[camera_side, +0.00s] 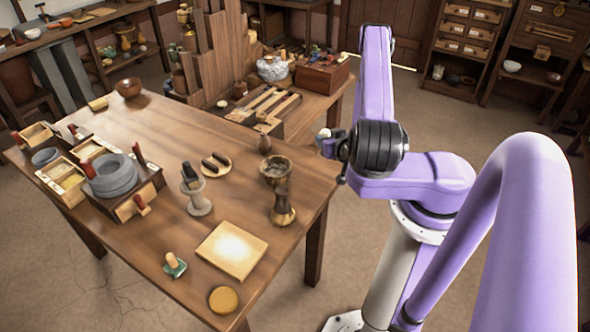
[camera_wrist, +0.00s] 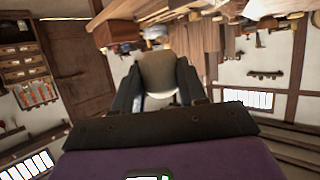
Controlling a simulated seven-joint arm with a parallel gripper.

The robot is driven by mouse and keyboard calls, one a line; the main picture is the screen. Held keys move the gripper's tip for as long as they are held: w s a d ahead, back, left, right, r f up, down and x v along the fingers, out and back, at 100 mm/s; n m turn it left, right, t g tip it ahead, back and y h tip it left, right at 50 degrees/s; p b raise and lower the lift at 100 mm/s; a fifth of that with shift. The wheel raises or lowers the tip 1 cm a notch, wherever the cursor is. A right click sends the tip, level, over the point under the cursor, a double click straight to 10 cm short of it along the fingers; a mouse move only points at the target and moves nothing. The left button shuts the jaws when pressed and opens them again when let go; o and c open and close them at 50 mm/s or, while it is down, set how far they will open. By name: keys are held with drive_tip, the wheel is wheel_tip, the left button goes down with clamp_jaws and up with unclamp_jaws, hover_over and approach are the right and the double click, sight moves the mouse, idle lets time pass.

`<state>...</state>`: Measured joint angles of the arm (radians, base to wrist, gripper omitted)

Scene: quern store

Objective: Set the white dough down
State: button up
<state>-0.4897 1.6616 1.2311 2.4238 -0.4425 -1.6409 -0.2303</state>
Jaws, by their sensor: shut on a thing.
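My gripper (camera_side: 327,145) is at the end of the lilac arm, to the right of the front table's right edge in the side view. It is shut on the white dough (camera_side: 324,133), of which only a small pale part shows there. In the wrist view the dough (camera_wrist: 158,75) is a rounded off-white lump between the two dark fingers of my gripper (camera_wrist: 158,88). The dough is held in the air. Its far side is hidden.
The wooden table (camera_side: 150,235) bears a pale square board (camera_side: 231,250), a round yellow disc (camera_side: 223,300), a grey stone quern (camera_side: 112,175), a dark-topped cup (camera_side: 276,170) and small boxes. Bare wood shows at its middle and front left. A second table with a chest (camera_side: 322,75) stands behind.

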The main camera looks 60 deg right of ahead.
wheel_tip(320, 180, up, 12)
drive_tip(key=f, duration=0.1)
drive_tip(key=w+a+n+t+y, duration=0.1)
drive_tip(key=w+a+n+y, duration=0.1)
drive_tip(key=w+a, duration=0.75)
drive_tip(key=w+a+n+t+y, duration=0.1)
drive_tip(key=w+a+n+y, duration=0.35)
drive_tip(key=a, duration=0.85)
drive_tip(key=n+y, duration=0.3)
drive_tip(key=y, duration=0.1)
hover_over(206, 289)
drive_tip(key=shift+t, duration=0.5)
drive_tip(key=shift+f, duration=10.25)
drive_tip(key=shift+f, duration=0.1)
drive_tip(key=o, duration=1.1)
